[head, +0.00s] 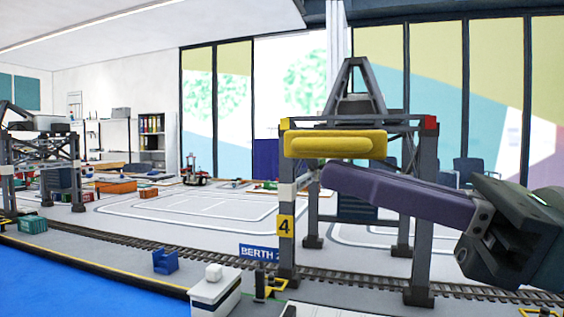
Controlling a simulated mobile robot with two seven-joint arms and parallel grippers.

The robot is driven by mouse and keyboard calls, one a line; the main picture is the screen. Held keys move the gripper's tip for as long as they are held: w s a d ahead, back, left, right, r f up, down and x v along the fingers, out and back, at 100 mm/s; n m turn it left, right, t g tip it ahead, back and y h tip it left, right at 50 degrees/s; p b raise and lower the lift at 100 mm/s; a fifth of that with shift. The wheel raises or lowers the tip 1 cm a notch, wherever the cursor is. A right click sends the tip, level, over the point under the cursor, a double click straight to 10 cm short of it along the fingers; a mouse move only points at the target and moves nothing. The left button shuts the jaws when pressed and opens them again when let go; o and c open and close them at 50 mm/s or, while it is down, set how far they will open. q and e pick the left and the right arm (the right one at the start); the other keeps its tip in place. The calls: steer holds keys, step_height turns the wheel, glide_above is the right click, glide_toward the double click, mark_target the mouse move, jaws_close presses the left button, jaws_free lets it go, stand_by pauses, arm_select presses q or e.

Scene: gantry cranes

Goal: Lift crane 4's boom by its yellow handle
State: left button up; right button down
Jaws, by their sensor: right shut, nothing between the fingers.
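Crane 4 (287,252) is a grey gantry with a yellow "4" plate on its near left leg, standing over the rail track. Its thick yellow handle (335,144) faces me, level, across the front of the gantry top. The boom behind the handle is mostly hidden by it. My right gripper (328,174) comes in from the right, with long purple fingers shut and nothing between them. The fingertips are just below the handle, in front of the crane frame; I cannot tell whether they touch the handle. My left gripper is not in view.
Another gantry crane (40,150) stands at the far left. A white block-like model (214,290) and a blue piece (165,262) sit near the front edge. A blue surface (70,285) lies at lower left. The marked grey yard (190,208) left of crane 4 is mostly clear.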

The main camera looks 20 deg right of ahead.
stand_by(0.3)
steer(key=shift+r+p, duration=0.55)
step_height(320, 180, up, 8)
steer(key=m+p, duration=0.1)
steer(key=p, duration=0.2)
steer(key=m+p, duration=0.1)
steer(key=p, duration=0.2)
steer(key=m+t+p, duration=0.1)
steer(key=m+p, duration=0.1)
steer(key=p, duration=0.1)
steer(key=shift+r+h, duration=0.25)
steer(key=shift+h, duration=0.15)
steer(key=w+d+r+m+h+p, duration=0.1)
steer(key=w+d+r+m+p, duration=0.1)
steer(key=w+r+m+p, duration=0.2)
steer(key=w+d+r+m+t+h+p, duration=0.1)
steer(key=w+d+r+m+p, duration=0.2)
steer(key=r+p, duration=0.5)
steer(key=w+d+r+m+t+h+p, duration=0.1)
steer(key=w+d+r+m+p, duration=0.2)
steer(key=w+r+m+p, duration=0.2)
steer(key=shift+d+r+m+h+p, duration=0.3)
steer(key=shift+r+m+p, duration=0.55)
steer(key=shift+p, duration=0.3)
steer(key=shift+w, duration=0.1)
